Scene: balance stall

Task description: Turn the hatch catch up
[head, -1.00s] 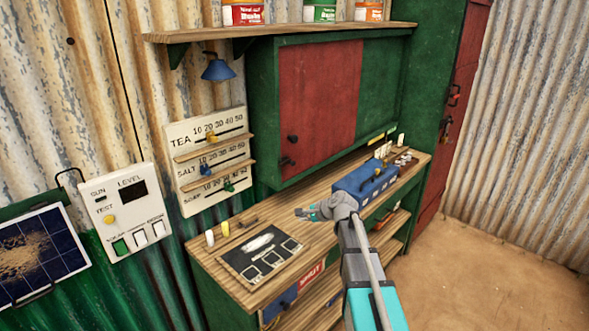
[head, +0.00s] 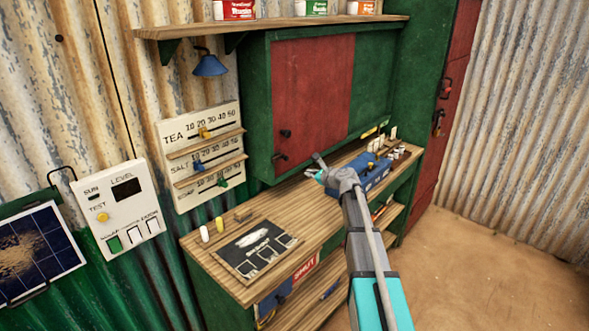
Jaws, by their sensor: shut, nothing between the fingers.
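The hatch is a red sliding-type panel (head: 312,95) in a green wooden frame on the wall. A dark round knob (head: 286,133) sits near its lower left edge. Just below it is the small dark catch (head: 281,156), at the hatch's bottom left corner; its exact angle is too small to tell. My gripper (head: 311,170) is shut and empty. It is over the counter, below the hatch and a little right of the catch in the picture, apart from it.
The wooden counter (head: 215,262) carries a black board (head: 256,248) at left and a blue box (head: 374,178) partly behind my arm. A price board (head: 203,150) hangs left of the hatch. A shelf with tins (head: 270,24) is above. Sandy floor at right is clear.

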